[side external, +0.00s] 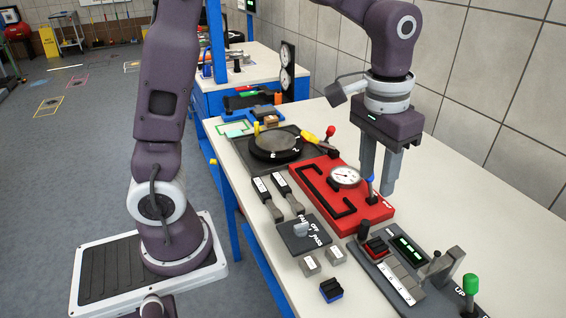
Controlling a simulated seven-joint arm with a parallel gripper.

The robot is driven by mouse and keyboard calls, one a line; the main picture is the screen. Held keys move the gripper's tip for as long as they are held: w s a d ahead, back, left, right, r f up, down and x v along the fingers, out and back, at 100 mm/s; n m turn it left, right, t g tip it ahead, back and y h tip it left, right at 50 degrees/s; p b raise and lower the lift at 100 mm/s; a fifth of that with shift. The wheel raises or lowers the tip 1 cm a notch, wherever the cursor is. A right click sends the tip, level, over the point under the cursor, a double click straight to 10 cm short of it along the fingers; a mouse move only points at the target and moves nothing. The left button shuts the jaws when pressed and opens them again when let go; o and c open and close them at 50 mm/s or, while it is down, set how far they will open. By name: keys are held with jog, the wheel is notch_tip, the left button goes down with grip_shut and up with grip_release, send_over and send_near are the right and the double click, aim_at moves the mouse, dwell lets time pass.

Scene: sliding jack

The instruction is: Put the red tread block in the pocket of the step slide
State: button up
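A small red block with a black ridged top, which looks like the red tread block (376,247), is at the left end of a dark grey device on the bench. This device, which seems to be the step slide (398,283), has a pale scale along its front. I cannot tell whether the red block sits in a pocket or only on the base. My gripper (379,188) points down, its two fingers apart with nothing visible between them. It is above and behind the red block, over the right end of a red plate.
A red slotted plate (322,205) with a dial gauge (345,176) lies beneath my gripper. A blue block with a black top (331,290) lies near the front edge. A green-knobbed lever (470,285) stands at right.

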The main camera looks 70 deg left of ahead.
jog(key=s+a+r+t, duration=0.2)
jog(key=s, duration=0.7)
jog(key=s+a+r+t, duration=0.2)
jog(key=s+a, duration=0.1)
jog(key=s, duration=0.7)
jog(key=shift+s+r+t, duration=0.25)
jog(key=shift+r+t, duration=0.05)
jog(key=shift+r, duration=0.05)
